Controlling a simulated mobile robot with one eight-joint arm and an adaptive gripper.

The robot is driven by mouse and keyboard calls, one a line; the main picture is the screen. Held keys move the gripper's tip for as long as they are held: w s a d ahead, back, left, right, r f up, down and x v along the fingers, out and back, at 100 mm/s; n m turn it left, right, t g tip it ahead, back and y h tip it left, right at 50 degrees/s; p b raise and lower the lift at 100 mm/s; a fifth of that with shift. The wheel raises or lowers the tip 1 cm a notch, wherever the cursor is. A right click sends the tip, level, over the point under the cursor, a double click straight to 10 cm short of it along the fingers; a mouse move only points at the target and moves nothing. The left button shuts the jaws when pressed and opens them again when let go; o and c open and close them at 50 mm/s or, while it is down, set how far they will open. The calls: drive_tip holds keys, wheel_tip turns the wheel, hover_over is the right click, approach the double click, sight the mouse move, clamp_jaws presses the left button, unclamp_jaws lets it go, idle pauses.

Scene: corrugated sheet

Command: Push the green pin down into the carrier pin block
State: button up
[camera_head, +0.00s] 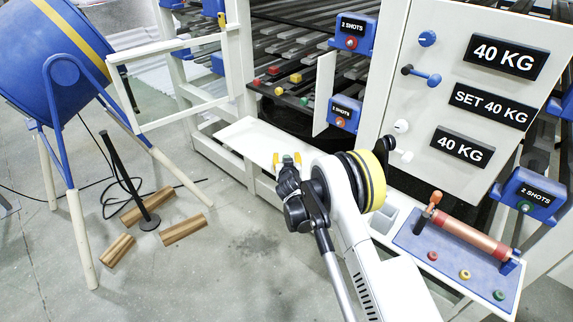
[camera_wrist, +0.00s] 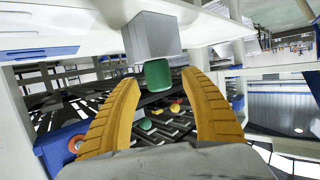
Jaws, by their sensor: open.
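My gripper (camera_head: 288,160) is open in the head view, its yellow fingertips spread above the white ledge. In the wrist view my gripper (camera_wrist: 160,80) shows two ribbed yellow fingers, apart. A green rounded piece (camera_wrist: 158,74) shows between the fingertips, at the lower end of a grey block (camera_wrist: 150,38); I cannot tell whether the fingers touch it. Another green piece (camera_wrist: 145,124) lies farther off among red and yellow ones. In the head view a small green pin (camera_head: 304,101) stands at the rack's front edge, beyond my gripper. I cannot tell which block is the carrier pin block.
Red (camera_head: 257,82) and yellow (camera_head: 296,78) pieces sit on the dark rack (camera_head: 345,84). The white frame (camera_head: 186,112) and white sign panel (camera_head: 450,60) flank it. A blue drum (camera_head: 60,50) stands left. Wooden blocks (camera_head: 183,228) lie on open floor.

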drive_tip(key=shift+r, duration=0.1)
clamp_jaws()
